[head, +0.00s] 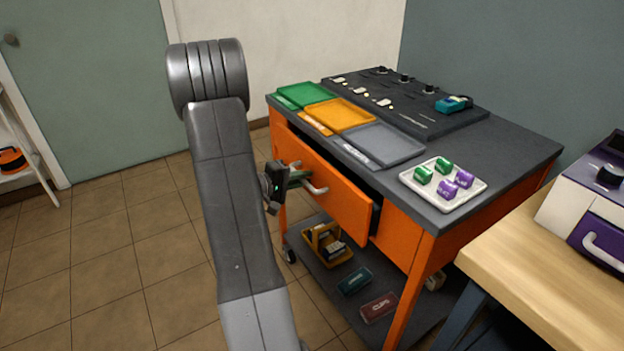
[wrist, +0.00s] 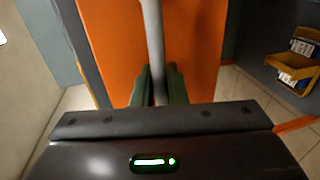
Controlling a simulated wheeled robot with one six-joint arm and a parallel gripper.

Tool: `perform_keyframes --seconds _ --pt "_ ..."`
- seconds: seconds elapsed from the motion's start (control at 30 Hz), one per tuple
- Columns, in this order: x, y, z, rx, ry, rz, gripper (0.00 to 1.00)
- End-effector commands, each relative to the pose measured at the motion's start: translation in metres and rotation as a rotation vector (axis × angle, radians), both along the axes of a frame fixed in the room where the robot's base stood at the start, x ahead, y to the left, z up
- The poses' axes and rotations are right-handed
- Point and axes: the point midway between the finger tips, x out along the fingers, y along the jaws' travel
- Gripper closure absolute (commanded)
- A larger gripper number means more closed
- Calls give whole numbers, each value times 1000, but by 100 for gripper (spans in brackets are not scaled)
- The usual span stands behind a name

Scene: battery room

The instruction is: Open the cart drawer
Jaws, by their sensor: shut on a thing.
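The orange cart drawer (head: 325,186) is partly pulled out from under the cart's dark top, with a dark gap showing above its front panel. Its grey bar handle (head: 318,190) sits on the front panel. My gripper (head: 300,178) is at the handle, partly hidden behind my arm. In the wrist view the handle bar (wrist: 154,45) runs down between the green fingers of my gripper (wrist: 156,85), which are shut on it. The orange drawer front (wrist: 190,45) is right behind the bar. The inside of the drawer is mostly hidden.
Green (head: 305,95), yellow (head: 343,115) and grey (head: 383,144) trays lie on the cart top. A white tray (head: 410,181) holds green and purple pieces. A yellow bin (head: 315,240) stands on the lower shelf. A wooden bench (head: 540,270) is close at right. Floor at left is clear.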

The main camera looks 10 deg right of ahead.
Motion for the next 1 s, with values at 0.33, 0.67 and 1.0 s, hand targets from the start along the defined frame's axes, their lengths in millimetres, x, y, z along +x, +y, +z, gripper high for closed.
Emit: perform_keyframes --seconds 0.33,0.67,1.0 --pt "-32 92 -5 0 -1 9 100" --pt "-59 165 -3 1 1 5 100" --pt "-74 203 -1 0 1 1 100"
